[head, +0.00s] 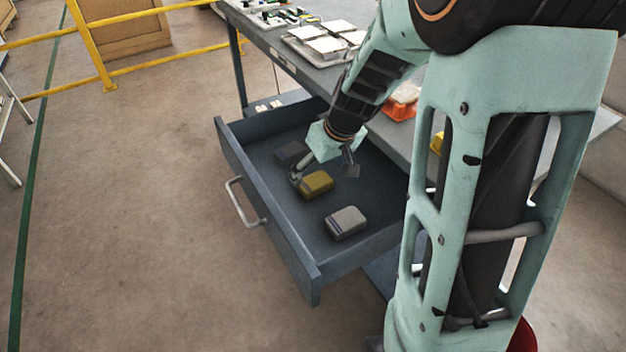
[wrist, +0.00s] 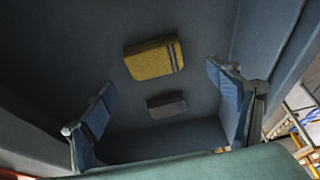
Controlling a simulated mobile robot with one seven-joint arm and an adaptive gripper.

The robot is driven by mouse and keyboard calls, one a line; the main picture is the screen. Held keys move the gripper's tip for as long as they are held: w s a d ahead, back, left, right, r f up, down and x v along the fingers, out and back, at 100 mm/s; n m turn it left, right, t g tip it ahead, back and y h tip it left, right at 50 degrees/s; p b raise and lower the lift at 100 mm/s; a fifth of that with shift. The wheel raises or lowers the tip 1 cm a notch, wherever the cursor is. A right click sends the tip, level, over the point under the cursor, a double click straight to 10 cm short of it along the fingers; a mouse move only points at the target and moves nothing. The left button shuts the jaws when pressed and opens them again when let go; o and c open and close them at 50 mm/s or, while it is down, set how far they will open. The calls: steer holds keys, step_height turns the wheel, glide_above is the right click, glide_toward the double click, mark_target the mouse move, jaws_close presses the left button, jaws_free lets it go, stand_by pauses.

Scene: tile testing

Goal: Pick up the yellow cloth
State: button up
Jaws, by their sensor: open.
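The yellow cloth (head: 315,184) is a folded block lying on the floor of the open drawer, between two grey folded blocks. In the wrist view the yellow cloth (wrist: 152,60) lies above the middle, with dark stripes near its right end. My gripper (head: 325,173) is inside the drawer space, above and close to the yellow cloth in the head view. In the wrist view my gripper (wrist: 163,115) is open, its two padded fingers wide apart, with nothing held between them. The exact height of the fingers over the cloth cannot be told.
The pulled-out drawer (head: 268,215) has raised walls around the cloths. A light grey block (head: 346,223) lies nearer its front corner and a dark grey block (head: 291,153) farther back. The workbench (head: 285,52) with trays stands over the drawer's right side. An orange bin (head: 402,103) sits on it.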

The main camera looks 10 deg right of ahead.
mark_target(314, 181)
steer(key=shift+w+d+b+x, duration=0.1)
steer(key=shift+d+b+x, duration=0.1)
steer(key=shift+x, duration=0.8)
steer(key=shift+w+d+b+x, duration=0.1)
steer(key=shift+b+x, duration=0.15)
steer(key=shift+x, duration=0.75)
steer(key=shift+w+d+b+x, duration=0.1)
steer(key=shift+b+x, duration=0.1)
steer(key=shift+x, duration=0.8)
steer(key=shift+s, duration=0.1)
steer(key=shift+c, duration=0.4)
steer(key=c, duration=1)
